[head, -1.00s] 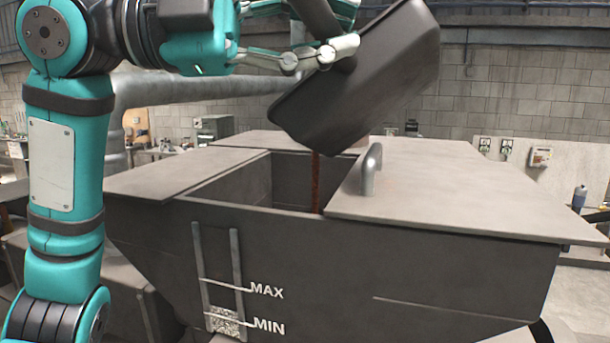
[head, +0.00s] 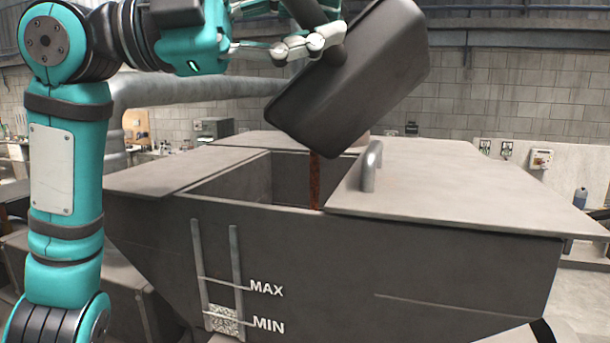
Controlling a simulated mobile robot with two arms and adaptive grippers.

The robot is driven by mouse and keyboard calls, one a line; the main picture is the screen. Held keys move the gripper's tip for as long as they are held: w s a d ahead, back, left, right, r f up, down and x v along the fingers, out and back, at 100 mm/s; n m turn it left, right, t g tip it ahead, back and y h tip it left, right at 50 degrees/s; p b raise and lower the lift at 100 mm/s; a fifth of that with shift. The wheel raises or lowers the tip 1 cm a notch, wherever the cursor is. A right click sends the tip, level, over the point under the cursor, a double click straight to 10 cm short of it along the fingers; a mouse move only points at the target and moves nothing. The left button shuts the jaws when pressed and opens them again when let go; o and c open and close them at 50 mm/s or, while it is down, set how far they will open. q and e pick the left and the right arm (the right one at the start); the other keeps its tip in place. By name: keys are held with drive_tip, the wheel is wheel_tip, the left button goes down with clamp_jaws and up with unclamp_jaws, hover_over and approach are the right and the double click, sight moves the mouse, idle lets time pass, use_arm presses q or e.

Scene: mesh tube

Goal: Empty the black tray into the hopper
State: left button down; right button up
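The black tray (head: 350,85) is steeply tilted above the hopper (head: 400,260), with its underside towards me. My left gripper (head: 332,38) is shut on the tray's upper left edge; part of the gripper is cut off by the top of the picture. A narrow reddish-brown stream (head: 315,180) falls from behind the tray's lower edge into the hopper's open mouth. The inside of the tray and the bottom of the hopper are hidden. My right gripper is not in view.
A flat lid with a grey handle (head: 372,167) covers the hopper's right side. Another flat panel (head: 170,175) lies to the left of the opening. MAX and MIN marks (head: 265,290) show on the front wall. A pipe (head: 190,88) runs behind my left arm.

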use_arm(q)
drive_tip(key=shift+w+a+r+n+t+h+b, duration=0.15)
drive_tip(key=shift+w+a+n+t+h+b, duration=0.25)
drive_tip(key=shift+w+a+n+h+b, duration=0.45)
idle(0.6)
